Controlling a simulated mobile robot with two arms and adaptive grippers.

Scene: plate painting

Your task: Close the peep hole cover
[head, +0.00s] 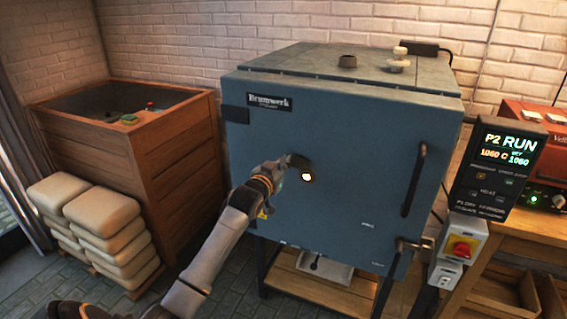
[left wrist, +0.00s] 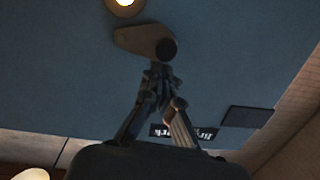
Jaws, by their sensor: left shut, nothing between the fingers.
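The peep hole (head: 306,177) glows yellow in the blue kiln door (head: 345,200), uncovered. It also glows at the top edge of the left wrist view (left wrist: 125,3). The peep hole cover, a tan teardrop-shaped plate (left wrist: 133,39) with a dark round knob (left wrist: 166,48), lies against the door beside the hole, not over it. My left gripper (left wrist: 158,72) is shut and empty, its fingertips right at the knob; I cannot tell whether they touch. In the head view the left gripper (head: 284,166) hides most of the cover. My right gripper is not in view.
The door has a dark vertical handle (head: 414,180) and a nameplate (head: 269,102). A control panel (head: 498,168) reading RUN and a red switch (head: 459,248) stand at the right. A wooden bin (head: 170,150) and stacked pale bags (head: 103,213) stand at the left.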

